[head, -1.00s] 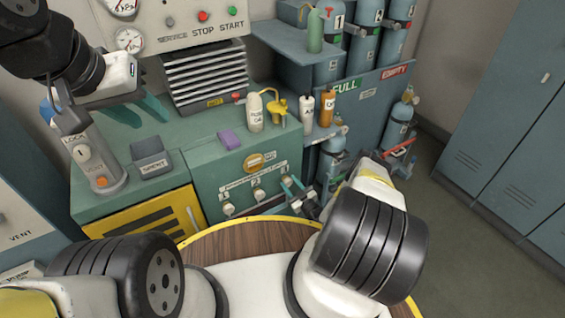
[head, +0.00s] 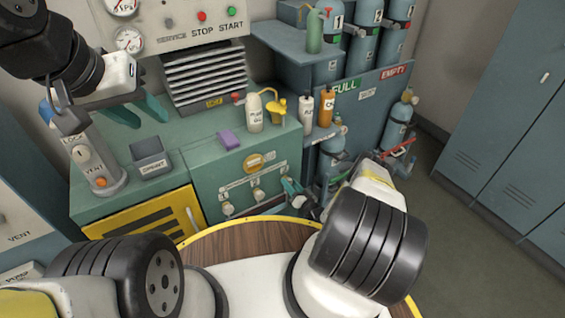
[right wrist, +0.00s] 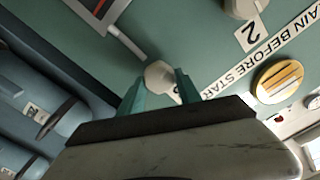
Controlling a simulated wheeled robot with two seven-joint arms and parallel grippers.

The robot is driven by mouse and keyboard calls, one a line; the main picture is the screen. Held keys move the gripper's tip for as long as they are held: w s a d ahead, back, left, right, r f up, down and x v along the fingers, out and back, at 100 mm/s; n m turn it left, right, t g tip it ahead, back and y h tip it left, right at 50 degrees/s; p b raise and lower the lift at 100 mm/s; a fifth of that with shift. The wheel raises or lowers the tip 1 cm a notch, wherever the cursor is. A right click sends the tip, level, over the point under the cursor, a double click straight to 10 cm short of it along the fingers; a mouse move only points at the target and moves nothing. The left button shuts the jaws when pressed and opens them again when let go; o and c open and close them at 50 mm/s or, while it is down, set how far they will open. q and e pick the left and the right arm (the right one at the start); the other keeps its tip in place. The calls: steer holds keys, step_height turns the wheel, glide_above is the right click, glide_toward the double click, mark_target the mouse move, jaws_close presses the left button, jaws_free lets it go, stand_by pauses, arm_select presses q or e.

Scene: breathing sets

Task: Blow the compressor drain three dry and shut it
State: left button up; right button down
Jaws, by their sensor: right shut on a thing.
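Drain three is the rightmost of the pale valve knobs on the front of the green compressor cabinet. In the right wrist view its knob (right wrist: 160,75) sits between the teal fingertips of my right gripper (right wrist: 160,90), which is shut on it. In the head view my right gripper (head: 294,193) is at the right end of the drain row and largely hides that knob. My left gripper (head: 138,108) is open and empty above the bench top at the left, its teal fingers spread apart. I cannot see whether air or water comes from the drain.
Drain two (head: 258,195) and drain one (head: 228,208) are left of my right gripper. On the bench stand a grey tray (head: 152,163), a purple block (head: 229,140), a white bottle (head: 254,113) and a yellow oil can (head: 279,110). Gas cylinders (head: 333,155) stand to the right.

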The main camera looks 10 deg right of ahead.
steer(key=shift+d+f+m, duration=0.1)
steer(key=shift+f+m, duration=0.05)
steer(key=shift+m, duration=3.35)
steer(key=shift+f+m, duration=0.2)
steer(key=shift+m, duration=3.3)
steer(key=shift+d+f+m, duration=0.1)
steer(key=shift+f+m, duration=0.05)
steer(key=shift+m, duration=3.35)
steer(key=shift+a, duration=0.1)
steer(key=c, duration=0.8)
jaws_free()
steer(key=shift+c, duration=0.2)
steer(key=v, duration=0.7)
steer(key=shift+s, duration=0.4)
